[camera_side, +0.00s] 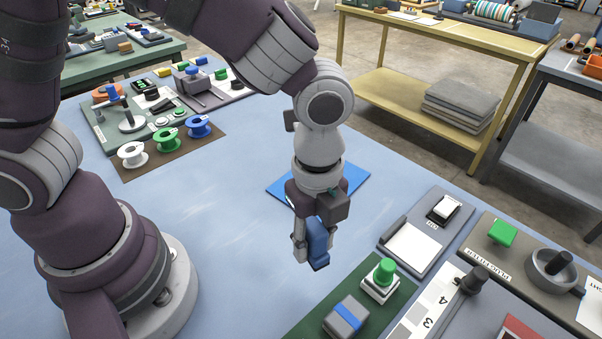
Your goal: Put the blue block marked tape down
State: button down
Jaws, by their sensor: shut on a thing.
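My gripper (312,243) points down over the blue table and is shut on a blue block (318,240). The block hangs tilted between the fingers, partly hidden by them, and seems to be above the table; the exact gap cannot be told. No tape marking can be read on it from here. A flat blue square (350,184) lies on the table behind my gripper, partly covered by it in the picture.
In front to the right are a green panel (300,330) with a green button (384,270) and a grey block with a blue band (346,317), and panels with a knob and a dial (551,267). Spools (166,140) stand at the back left. The table's middle is clear.

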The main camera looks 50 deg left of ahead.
jog(key=shift+w+a+r+n, duration=0.6)
jog(key=shift+w+a+r, duration=0.1)
jog(key=shift+a, duration=0.1)
jog(key=w+a+n, duration=0.4)
jog(key=a+n, duration=0.2)
jog(key=a, duration=0.3)
jog(key=n, duration=1.3)
send_over(197, 169)
notch_tip(197, 169, down, 2)
notch_tip(197, 169, down, 8)
jog(key=shift+r, duration=0.15)
jog(key=c, duration=0.9)
grip_release()
jog(key=shift+c, duration=0.2)
